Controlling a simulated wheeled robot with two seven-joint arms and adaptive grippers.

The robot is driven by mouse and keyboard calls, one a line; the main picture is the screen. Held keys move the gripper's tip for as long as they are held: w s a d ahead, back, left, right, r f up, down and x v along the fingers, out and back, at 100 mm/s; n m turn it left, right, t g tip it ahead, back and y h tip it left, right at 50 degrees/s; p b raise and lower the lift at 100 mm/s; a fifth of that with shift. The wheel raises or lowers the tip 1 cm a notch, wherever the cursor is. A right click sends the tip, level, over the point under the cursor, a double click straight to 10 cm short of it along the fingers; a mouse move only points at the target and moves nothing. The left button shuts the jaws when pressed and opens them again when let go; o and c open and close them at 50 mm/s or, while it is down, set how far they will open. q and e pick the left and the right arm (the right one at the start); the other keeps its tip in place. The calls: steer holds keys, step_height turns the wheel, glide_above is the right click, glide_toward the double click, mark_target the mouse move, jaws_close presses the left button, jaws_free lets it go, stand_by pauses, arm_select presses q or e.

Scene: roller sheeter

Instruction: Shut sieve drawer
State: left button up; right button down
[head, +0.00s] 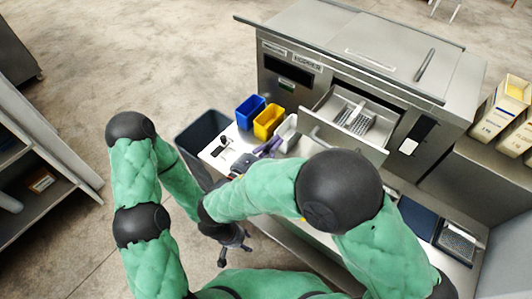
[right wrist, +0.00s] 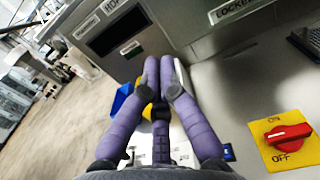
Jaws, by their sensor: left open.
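The sieve drawer (head: 343,136) is pulled out of the front of the steel machine in the head view. Its inside shows, with a perforated, light-coloured part in it. My right gripper (head: 268,147) has purple fingers and is left of the drawer, near the small bins, apart from the drawer front. In the right wrist view the right gripper's fingertips (right wrist: 163,72) are drawn together, with nothing clearly held. My left gripper (head: 232,248) is dark, open and empty, low in the head view, far from the drawer. My right arm hides part of the worktop below the drawer.
Blue (head: 250,111), yellow (head: 268,122) and white (head: 287,131) bins stand left of the drawer. A red rotary switch (right wrist: 288,134) on a yellow plate is at the right in the wrist view. A grey waste bin (head: 203,137) stands beside the worktop. Cartons (head: 502,108) are at the right.

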steer(key=b+x, duration=0.2)
steer(key=x, duration=0.5)
steer(key=shift+w+d, duration=0.2)
steer(key=shift+w, duration=0.05)
steer(key=p, duration=0.1)
glide_toward(327, 86)
steer(key=x, duration=0.6)
steer(key=shift+f, duration=0.2)
steer(key=shift+w+r, duration=0.1)
steer(key=shift+w, duration=0.05)
steer(key=shift+d+r, duration=0.1)
